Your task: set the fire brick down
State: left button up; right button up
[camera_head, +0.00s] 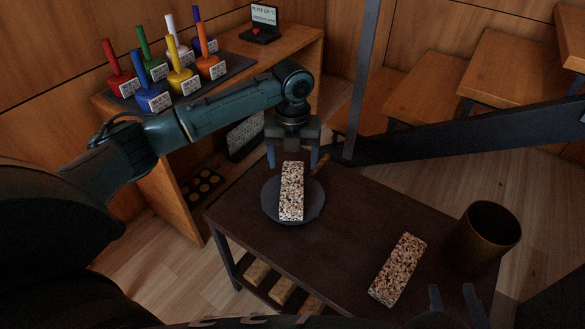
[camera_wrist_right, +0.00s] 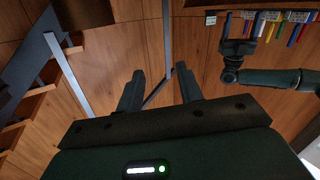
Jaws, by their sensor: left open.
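One speckled fire brick (camera_head: 291,195) lies on a round grey plate (camera_head: 314,213) on the dark table. My left gripper (camera_head: 293,161) is open at the far end of this brick, its fingers apart on either side. Whether the fingers touch it is not clear. A second speckled brick (camera_head: 398,270) lies on the table's right part, apart from both grippers. My right gripper (camera_head: 453,295) shows at the bottom right, fingers apart and empty. It also shows in the right wrist view (camera_wrist_right: 160,88), with nothing between its fingers.
A dark brown cylindrical pot (camera_head: 482,237) stands at the table's right edge. A wooden shelf (camera_head: 290,55) behind carries several coloured-necked bottles (camera_head: 178,80) and a small sign (camera_head: 261,22). Tan blocks (camera_head: 282,290) lie under the table. Wooden steps (camera_head: 425,85) stand at the back right.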

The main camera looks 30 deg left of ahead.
pick_arm(q)
jog(key=shift+r, duration=1.25)
pick_arm(e)
jog(key=shift+d+g+h, duration=0.1)
jog(key=shift+g+h, duration=0.2)
